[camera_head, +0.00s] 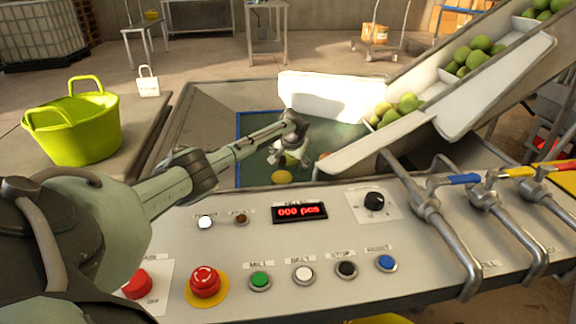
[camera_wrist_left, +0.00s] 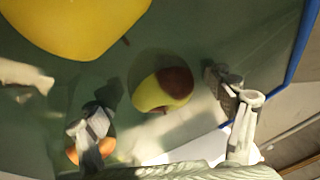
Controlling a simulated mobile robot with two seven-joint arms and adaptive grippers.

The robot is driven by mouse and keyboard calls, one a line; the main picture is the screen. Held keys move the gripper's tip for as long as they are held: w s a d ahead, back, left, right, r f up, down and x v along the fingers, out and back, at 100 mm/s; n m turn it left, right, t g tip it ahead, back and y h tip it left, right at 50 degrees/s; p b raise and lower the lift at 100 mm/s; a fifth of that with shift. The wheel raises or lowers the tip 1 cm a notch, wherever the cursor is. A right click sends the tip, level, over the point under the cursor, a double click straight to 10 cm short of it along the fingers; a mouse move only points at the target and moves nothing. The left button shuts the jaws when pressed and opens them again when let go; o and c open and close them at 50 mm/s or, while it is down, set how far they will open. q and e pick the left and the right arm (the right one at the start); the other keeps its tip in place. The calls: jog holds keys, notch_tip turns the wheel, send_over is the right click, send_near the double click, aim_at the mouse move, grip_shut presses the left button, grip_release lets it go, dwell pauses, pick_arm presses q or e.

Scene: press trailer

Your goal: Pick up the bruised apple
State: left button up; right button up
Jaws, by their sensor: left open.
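The bruised apple (camera_wrist_left: 164,91) is yellow-green with a large dark brown patch. In the left wrist view it lies on the green surface between the spread fingers of my left gripper (camera_wrist_left: 158,104). The fingers are open, with a visible gap on either side of the apple. In the head view my left gripper (camera_head: 288,154) reaches down over the green bed (camera_head: 345,137) behind the control panel and partly hides the apple. My right gripper is in neither view.
A yellow fruit (camera_head: 282,177) lies just in front of the gripper; it looms large in the left wrist view (camera_wrist_left: 75,22). An orange-red fruit (camera_wrist_left: 98,150) is partly behind one finger. A chute (camera_head: 470,85) with green apples slopes down at right. The button panel (camera_head: 330,255) stands in front.

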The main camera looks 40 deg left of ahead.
pick_arm(q)
jog(key=c, duration=1.3)
notch_tip(320, 180, up, 4)
jog(key=shift+w+a+r, duration=0.1)
jog(key=shift+c, duration=0.2)
jog(key=s+a+r, duration=0.7)
jog(key=a, duration=0.1)
jog(key=shift+s+a, duration=0.35)
jog(key=shift+s, duration=0.05)
